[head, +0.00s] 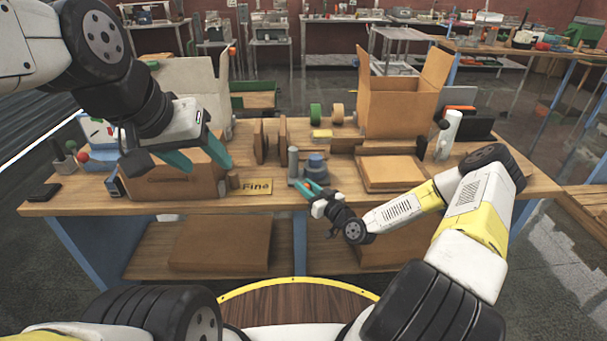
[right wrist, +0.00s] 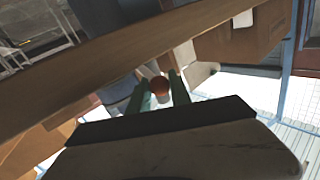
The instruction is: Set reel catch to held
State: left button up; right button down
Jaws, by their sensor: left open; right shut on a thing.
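My right gripper (head: 308,189) is at the front edge of the bench, low beside a blue-grey round part (head: 316,166) and a grey upright post (head: 293,162). The frames do not show clearly whether this knob belongs to the reel catch, and the catch's setting cannot be read. My left gripper (head: 196,157) is open and empty, above a brown cardboard box at the left of the bench.
A "Fine" sign (head: 257,187) lies on the bench front. An open carton (head: 390,108) stands at the back right, with a flat box (head: 391,172) before it. A white cylinder (head: 448,132) stands further right.

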jog(key=shift+r, duration=0.1)
dwell(0.4)
jog(key=m+g, duration=0.1)
jog(key=w+r+g+h, duration=0.1)
jog(key=shift+w+r+m+g, duration=0.2)
jog(key=shift+r+m+g, duration=0.1)
jog(key=shift+m+g, duration=0.1)
jog(key=shift+w+r+m+g+h, duration=0.3)
jog(key=shift+w+m+g+h, duration=0.35)
jog(key=shift+g, duration=0.65)
jog(key=c, duration=1.2)
grip_release()
jog(key=shift+d, duration=0.1)
